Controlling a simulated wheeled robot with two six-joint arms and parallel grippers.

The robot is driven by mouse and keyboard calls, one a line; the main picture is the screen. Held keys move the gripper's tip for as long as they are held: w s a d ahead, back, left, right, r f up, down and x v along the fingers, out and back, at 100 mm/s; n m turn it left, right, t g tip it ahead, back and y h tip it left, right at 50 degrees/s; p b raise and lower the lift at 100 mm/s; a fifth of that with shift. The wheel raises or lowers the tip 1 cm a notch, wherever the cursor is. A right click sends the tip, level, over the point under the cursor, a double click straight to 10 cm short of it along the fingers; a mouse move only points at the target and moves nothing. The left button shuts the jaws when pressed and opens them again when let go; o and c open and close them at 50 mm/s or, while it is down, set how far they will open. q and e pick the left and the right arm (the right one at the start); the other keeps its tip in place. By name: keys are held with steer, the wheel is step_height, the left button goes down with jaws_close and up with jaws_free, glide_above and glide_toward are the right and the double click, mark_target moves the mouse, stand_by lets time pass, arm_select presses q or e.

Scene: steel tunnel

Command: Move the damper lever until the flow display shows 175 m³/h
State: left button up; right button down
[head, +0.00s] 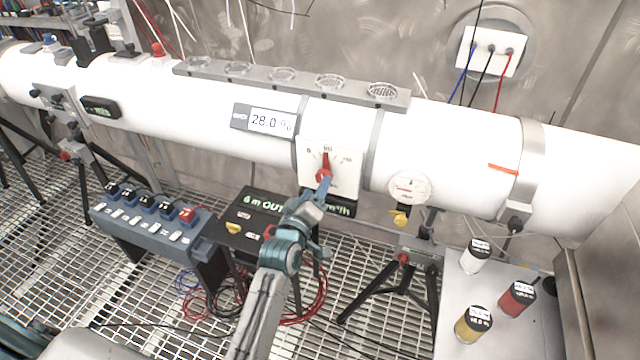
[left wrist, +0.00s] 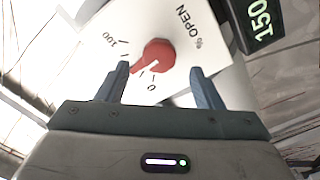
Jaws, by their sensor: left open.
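The red damper lever (head: 325,165) sits on a white dial plate (head: 345,181) on the big white pipe. In the left wrist view the red lever (left wrist: 157,55) has a round hub and a short arm, with "0", "100" and "OPEN" printed around it. My left gripper (head: 321,186) is open in front of the plate. In the left wrist view its fingers (left wrist: 160,75) stand on either side of the lever, with no contact visible. The flow display (left wrist: 262,18) reads 150 in green, cut by the frame edge; in the head view my gripper partly hides the display (head: 342,209).
A percentage display (head: 264,120) on the pipe reads 28.0. A round gauge (head: 408,187) is right of the plate. A blue switch box (head: 150,222) and a black box (head: 262,218) stand below the pipe. Several jars stand on a grey table (head: 467,290) at right.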

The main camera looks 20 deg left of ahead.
arm_select(q)
steer(key=s+b, duration=0.1)
steer(key=s, duration=0.5)
steer(key=shift+a, duration=0.1)
steer(key=s+a+f+m+g, duration=0.1)
steer(key=s+f+m+g, duration=0.3)
steer(key=f, duration=1.5)
steer(key=s+a+f+m+g, duration=0.1)
steer(key=s+f+g, duration=0.4)
steer(key=f, duration=1.4)
steer(key=s+a+f+m+g, duration=0.1)
steer(key=s+a+f+g, duration=0.1)
steer(key=s+f, duration=0.75)
steer(key=s+a+f+m+g, duration=0.2)
steer(key=s+f, duration=0.6)
steer(key=s, duration=0.2)
steer(key=s+a+f+m+g, duration=0.1)
steer(key=s+a+f+g, duration=0.1)
steer(key=s, duration=0.7)
steer(key=s+a+f+m+g+y, duration=0.1)
steer(key=s+a+f, duration=0.2)
steer(key=s, duration=0.7)
steer(key=shift+s+f+g, duration=0.2)
steer(key=shift+f+g, duration=0.2)
steer(key=shift+f, duration=0.4)
